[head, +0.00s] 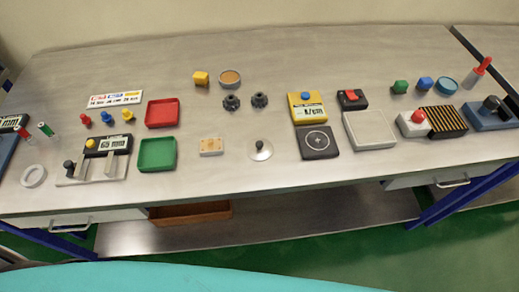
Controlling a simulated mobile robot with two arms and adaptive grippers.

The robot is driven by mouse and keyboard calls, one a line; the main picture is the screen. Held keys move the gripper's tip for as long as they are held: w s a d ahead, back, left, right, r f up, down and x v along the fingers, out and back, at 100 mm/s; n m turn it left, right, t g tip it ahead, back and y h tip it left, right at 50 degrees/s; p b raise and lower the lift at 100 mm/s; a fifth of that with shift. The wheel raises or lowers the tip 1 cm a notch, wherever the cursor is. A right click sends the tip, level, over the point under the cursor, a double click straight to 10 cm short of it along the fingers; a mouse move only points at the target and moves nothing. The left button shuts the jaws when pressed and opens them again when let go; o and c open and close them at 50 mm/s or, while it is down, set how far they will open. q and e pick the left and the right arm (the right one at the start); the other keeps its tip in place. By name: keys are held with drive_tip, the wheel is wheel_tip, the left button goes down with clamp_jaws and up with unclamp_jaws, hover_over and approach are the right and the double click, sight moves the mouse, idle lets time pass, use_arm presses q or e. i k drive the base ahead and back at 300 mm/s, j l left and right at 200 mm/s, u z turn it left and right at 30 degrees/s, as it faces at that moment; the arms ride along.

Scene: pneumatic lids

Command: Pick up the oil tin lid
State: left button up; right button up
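A round pale lid (260,151) with a dark knob at its centre lies on the workbench, right of a small cream block with an orange spot; it looks like the oil tin lid, though no label shows. An open round tin (230,77) with amber contents stands farther back, left of centre. A second round tin (446,84), blue-rimmed, stands at the far right. Neither gripper is in view. Nothing touches the lid.
Left of the lid are the cream block (211,146), a green tray (157,154) and a red tray (162,113). The bench (230,180) is clear in front.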

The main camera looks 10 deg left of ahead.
sight(258, 149)
drive_tip(key=j+z, duration=0.15)
drive_tip(key=z, duration=0.25)
drive_tip(key=i+j+z, duration=0.1)
drive_tip(key=z, duration=0.3)
drive_tip(key=j+z, duration=0.35)
drive_tip(key=i+l, duration=0.05)
drive_tip(key=l, duration=0.05)
